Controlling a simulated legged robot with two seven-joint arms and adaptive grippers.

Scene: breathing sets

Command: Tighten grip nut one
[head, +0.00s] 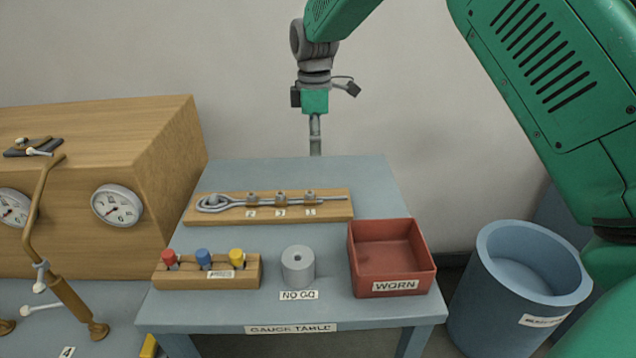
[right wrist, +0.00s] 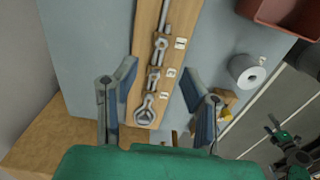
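A wooden board (head: 335,210) at the back of the gauge table holds a steel rod with a looped end (head: 213,204). Small nuts sit along the rod above labels 2, 3 and 1; the nut over label 1 (head: 309,197) is farthest from the loop. My left gripper is out of view.
On the gauge table (head: 370,180) stand a block with coloured plugs (head: 207,281), a grey NO GO cylinder (head: 298,268) and a red WORN tray (head: 402,287). A blue bin (head: 490,300) is at the right. A wooden gauge cabinet (head: 150,160) and brown lever (head: 40,230) stand left.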

